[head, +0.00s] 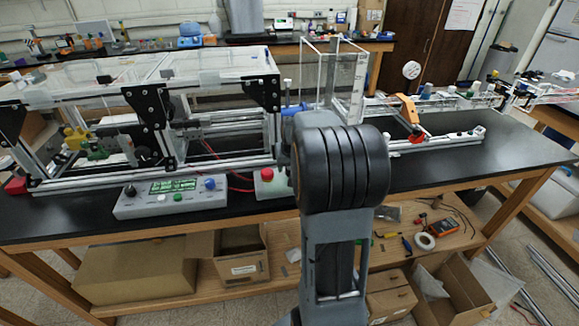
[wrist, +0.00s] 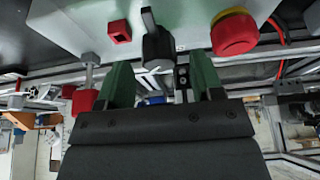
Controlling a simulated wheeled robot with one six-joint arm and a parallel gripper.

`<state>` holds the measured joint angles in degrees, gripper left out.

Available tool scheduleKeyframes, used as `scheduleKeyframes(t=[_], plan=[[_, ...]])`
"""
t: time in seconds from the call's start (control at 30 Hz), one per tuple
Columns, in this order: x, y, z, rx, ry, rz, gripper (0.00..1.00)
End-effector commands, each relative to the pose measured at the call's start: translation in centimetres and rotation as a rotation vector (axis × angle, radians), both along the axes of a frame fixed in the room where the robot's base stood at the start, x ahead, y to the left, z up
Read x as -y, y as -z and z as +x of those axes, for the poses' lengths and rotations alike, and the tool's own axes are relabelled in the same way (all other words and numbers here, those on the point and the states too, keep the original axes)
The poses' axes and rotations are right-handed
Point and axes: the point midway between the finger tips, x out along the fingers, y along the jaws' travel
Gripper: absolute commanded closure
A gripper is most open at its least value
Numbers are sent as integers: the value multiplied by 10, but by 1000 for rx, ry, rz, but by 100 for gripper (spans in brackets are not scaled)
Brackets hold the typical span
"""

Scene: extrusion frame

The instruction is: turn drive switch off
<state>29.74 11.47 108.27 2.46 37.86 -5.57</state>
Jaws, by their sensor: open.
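In the wrist view a pale grey panel (wrist: 75,30) fills the top. It carries a black rotary switch knob (wrist: 157,48) with a raised handle, a small red square switch (wrist: 119,31) and a red mushroom button (wrist: 235,33) on a yellow ring. No label shows which one is the drive switch. My gripper (wrist: 160,78) has two green fingers, spread apart and empty. The black knob lies just ahead of the gap between them; contact cannot be told. In the head view my arm hides the gripper and most of this panel; a red button (head: 267,174) shows beside the arm.
A grey control box (head: 170,198) with a green display stands at the bench's front edge. Behind it is an aluminium extrusion frame (head: 90,178) with clear panels. A metal rod (wrist: 88,75) with a red end is close to the left finger. The black bench top (head: 520,152) is clear at right.

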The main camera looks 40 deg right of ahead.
Motion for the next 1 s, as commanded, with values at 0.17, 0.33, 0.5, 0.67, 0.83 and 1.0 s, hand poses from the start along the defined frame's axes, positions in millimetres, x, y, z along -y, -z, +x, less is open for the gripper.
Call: scheduleKeyframes(t=[0.17, 0.33, 0.5, 0.67, 0.83, 1.0], plan=[[2, 11, 4, -1, 0, 0, 40], [2, 13, 5, 1, 0, 0, 40], [2, 13, 5, 1, 0, 0, 40], [2, 13, 5, 1, 0, 0, 53], [2, 13, 5, 1, -1, -1, 69], [2, 13, 5, 1, -1, -1, 86]])
